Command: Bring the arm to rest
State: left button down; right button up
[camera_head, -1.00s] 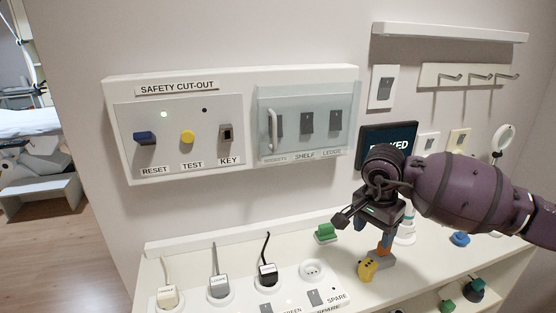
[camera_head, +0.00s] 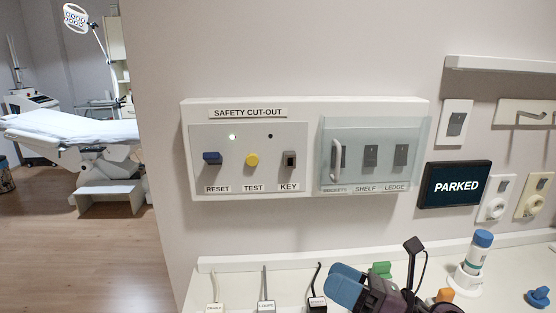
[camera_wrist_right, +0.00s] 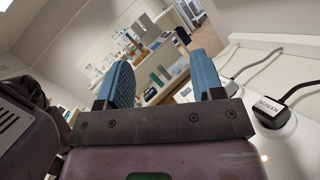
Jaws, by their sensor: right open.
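My right gripper (camera_head: 346,286) shows at the bottom of the head view, low in front of the white counter. Part of it and most of my right arm are below the picture edge. In the right wrist view its two blue finger pads (camera_wrist_right: 162,78) stand apart with nothing between them. My left gripper is in neither view. A dark screen (camera_head: 455,186) on the wall reads PARKED.
Plugs with cords (camera_head: 265,305) line the counter (camera_head: 225,263), close to my right gripper. A blue-capped bottle (camera_head: 474,262) stands to its right. Open floor (camera_head: 95,250) and a bed (camera_head: 70,130) are at left.

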jog(key=d+f+m+t+h, duration=0.4)
jog(key=d+m+h, duration=0.45)
jog(key=m, duration=0.65)
jog(key=d+f+m+t+h, duration=0.4)
jog(key=d+m+t+h, duration=0.15)
jog(key=m+h, duration=0.75)
jog(key=s+d+f+m+g+y, duration=0.1)
jog(key=s+d+f+m+g, duration=0.1)
jog(key=s+f+m+g, duration=0.75)
jog(key=s+d+f+m+g+y, duration=0.15)
jog(key=s+f+m+g, duration=0.4)
jog(key=s, duration=0.65)
jog(key=w+f+n+t, duration=0.1)
jog(key=w+f+t, duration=0.7)
jog(key=f, duration=0.2)
jog(key=shift+f, duration=0.35)
